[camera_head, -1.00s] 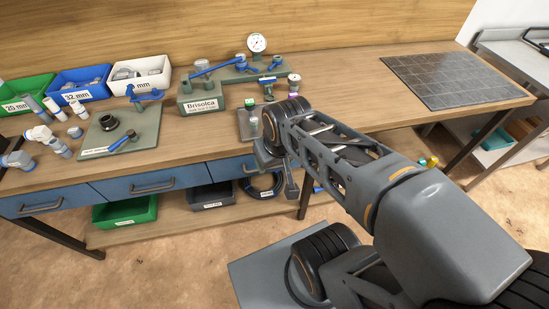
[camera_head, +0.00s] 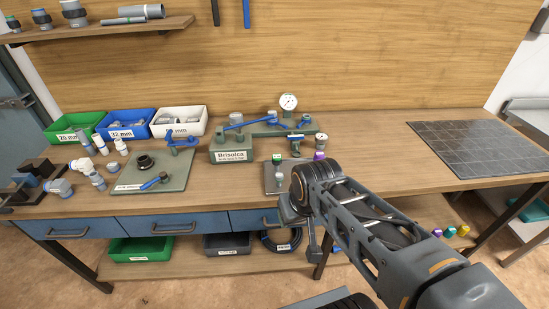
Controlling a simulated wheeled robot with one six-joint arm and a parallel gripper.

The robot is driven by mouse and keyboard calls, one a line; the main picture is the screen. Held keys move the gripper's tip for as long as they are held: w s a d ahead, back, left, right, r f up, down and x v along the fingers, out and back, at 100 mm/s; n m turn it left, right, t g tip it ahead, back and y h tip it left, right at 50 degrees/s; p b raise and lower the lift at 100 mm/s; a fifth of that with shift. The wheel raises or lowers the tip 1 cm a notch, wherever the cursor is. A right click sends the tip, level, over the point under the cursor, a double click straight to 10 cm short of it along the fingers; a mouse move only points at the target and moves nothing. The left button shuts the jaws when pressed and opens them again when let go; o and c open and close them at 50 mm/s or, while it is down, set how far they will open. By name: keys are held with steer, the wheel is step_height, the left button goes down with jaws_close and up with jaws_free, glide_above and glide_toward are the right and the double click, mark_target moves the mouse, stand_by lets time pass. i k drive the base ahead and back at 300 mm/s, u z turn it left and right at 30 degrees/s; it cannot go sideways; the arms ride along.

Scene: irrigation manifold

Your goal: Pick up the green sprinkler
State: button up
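A small green-capped piece (camera_head: 276,159), which looks like the green sprinkler, stands at the back of a small grey plate (camera_head: 268,186) near the bench's front edge. A pale piece (camera_head: 279,178) stands in front of it, and a purple-capped one (camera_head: 319,156) is to the right. My arm hides the plate's right part. My gripper (camera_head: 312,238) points down at the bench's front edge, right of and nearer than the green piece. It looks apart from it. Its fingers are mostly hidden, so I cannot tell whether they are open.
Left of the plate are the Brisolca block (camera_head: 232,152) and a green board (camera_head: 160,174) with fittings. A gauge (camera_head: 288,102) stands behind. Fittings bins (camera_head: 180,122) line the back left. The dark tiled mat (camera_head: 480,145) at right is clear. Several coloured caps (camera_head: 450,232) show low at right.

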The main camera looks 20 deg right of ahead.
mark_target(276, 158)
steer(key=u, duration=1)
steer(key=i, duration=0.4)
steer(key=z, duration=1)
